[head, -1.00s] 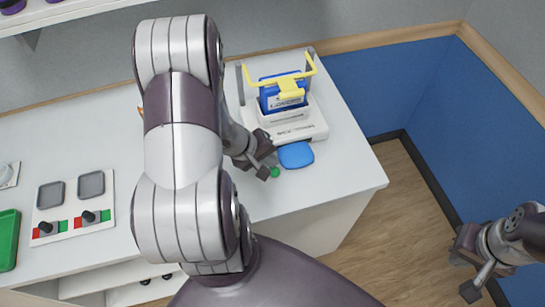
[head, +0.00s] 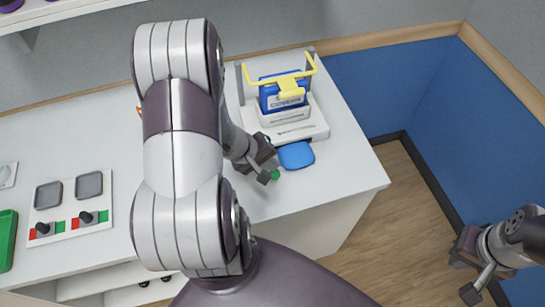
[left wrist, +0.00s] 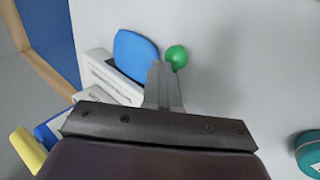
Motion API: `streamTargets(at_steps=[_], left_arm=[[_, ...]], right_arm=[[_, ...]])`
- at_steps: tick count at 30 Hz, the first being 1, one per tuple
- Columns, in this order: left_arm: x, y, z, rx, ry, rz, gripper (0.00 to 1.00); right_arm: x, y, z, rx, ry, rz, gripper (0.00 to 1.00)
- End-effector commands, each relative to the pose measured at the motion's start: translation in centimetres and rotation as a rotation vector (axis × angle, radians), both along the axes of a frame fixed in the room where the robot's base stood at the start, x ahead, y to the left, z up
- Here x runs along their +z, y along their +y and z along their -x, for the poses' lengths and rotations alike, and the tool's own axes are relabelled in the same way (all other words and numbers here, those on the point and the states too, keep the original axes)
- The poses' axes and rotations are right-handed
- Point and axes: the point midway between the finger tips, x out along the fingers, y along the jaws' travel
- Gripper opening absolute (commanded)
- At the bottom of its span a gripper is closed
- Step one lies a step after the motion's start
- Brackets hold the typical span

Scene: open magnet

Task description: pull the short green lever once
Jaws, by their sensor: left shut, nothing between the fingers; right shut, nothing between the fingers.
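The green lever shows as a small round green knob (head: 275,175) by the front of a white device (head: 302,132), close to its blue pad (head: 296,155). In the left wrist view the green knob (left wrist: 176,58) lies just beyond and right of my fingertips. My left gripper (head: 266,174) is shut and empty, right beside the knob; its fingers also show in the left wrist view (left wrist: 163,85). I cannot tell whether they touch the knob. The lever's shaft cannot be made out. My right gripper (head: 471,292) is shut and empty, over the floor at the right.
A blue box (head: 281,95) under a yellow handle (head: 289,86) stands on the device. A white panel (head: 70,222) with dark knobs and a green tray (head: 6,240) are at the left. A teal round object (left wrist: 309,152) shows in the left wrist view. The table's right edge is close.

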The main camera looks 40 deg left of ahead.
Motion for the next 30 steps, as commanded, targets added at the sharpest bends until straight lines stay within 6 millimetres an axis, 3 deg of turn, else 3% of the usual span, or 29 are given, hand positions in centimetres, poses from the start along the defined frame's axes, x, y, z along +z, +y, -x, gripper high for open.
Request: streamTargets(at_steps=[17, 30], left_arm=[[-0.1, -0.1, 0.1, 0.000, 0.002, 0.001, 0.00], [2.3, 0.9, -0.7, 0.000, 0.001, -0.001, 0.00]], right_arm=[[0.0, 0.0, 0.0, 0.000, 0.000, 0.000, 0.00], [1.9, 0.0, 0.0, 0.000, 0.000, 0.000, 0.00]])
